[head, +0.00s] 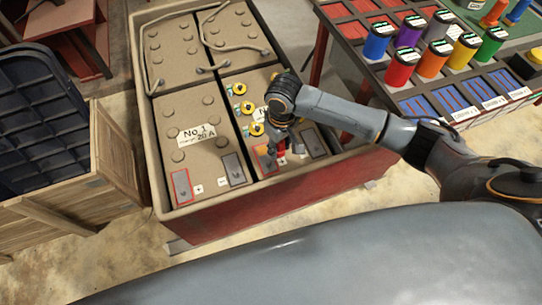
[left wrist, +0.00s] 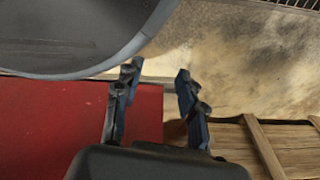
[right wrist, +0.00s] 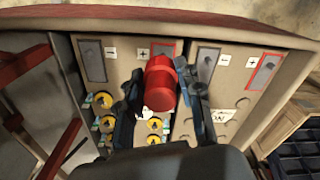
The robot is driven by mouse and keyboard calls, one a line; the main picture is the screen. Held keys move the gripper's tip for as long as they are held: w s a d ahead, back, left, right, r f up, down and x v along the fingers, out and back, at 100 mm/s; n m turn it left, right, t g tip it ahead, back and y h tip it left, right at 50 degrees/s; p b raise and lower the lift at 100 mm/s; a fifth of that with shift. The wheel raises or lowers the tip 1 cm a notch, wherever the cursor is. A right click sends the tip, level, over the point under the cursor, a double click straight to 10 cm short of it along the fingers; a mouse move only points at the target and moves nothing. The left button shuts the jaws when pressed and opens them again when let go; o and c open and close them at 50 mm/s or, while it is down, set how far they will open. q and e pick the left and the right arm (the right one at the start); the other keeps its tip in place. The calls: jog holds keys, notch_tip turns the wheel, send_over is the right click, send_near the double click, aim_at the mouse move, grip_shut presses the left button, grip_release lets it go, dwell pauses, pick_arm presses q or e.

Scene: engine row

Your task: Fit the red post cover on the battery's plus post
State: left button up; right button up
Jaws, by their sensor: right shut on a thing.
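The red post cover (right wrist: 160,85) is between the fingers of my right gripper (right wrist: 165,98), which is shut on it. In the right wrist view the cover is just below the red-outlined terminal pad (right wrist: 164,51) marked plus, partly overlapping it in the picture. I cannot tell whether it touches the post. In the head view my right gripper (head: 278,148) is over the near end of the right-hand battery (head: 318,160), hiding part of its plus side. My left gripper (left wrist: 155,85) shows in its wrist view, open and empty; it is outside the head view.
The No 1 battery (head: 160,140) stands to the left, with its own red-outlined pad (head: 181,186). Yellow caps (head: 239,89) line the right-hand battery. A crate wall (head: 152,165) surrounds the batteries. A table (head: 365,70) with coloured cans is at right, a wooden box (head: 60,190) at left.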

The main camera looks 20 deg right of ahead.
jog(key=w+f+n+b, duration=0.1)
jog(key=f+b, duration=0.1)
jog(key=f, duration=0.1)
jog(key=w+a+f+b, duration=0.1)
jog(key=w+f+b, duration=0.1)
jog(key=f, duration=0.1)
jog(key=w+f+n+b, duration=0.1)
jog(key=w+f, duration=0.1)
jog(key=f, duration=0.1)
jog(key=shift+a+f+n+b, duration=0.25)
jog(key=shift+n+b, duration=0.05)
jog(key=shift+b, duration=0.1)
jog(key=shift+w+f, duration=0.35)
jog(key=shift+w, duration=0.05)
pick_arm(q)
jog(key=w+f, duration=0.2)
jog(key=f, duration=0.1)
jog(key=w+f, duration=0.1)
jog(key=w, duration=0.1)
jog(key=shift+d+f, duration=0.15)
jog(key=shift+d, duration=0.15)
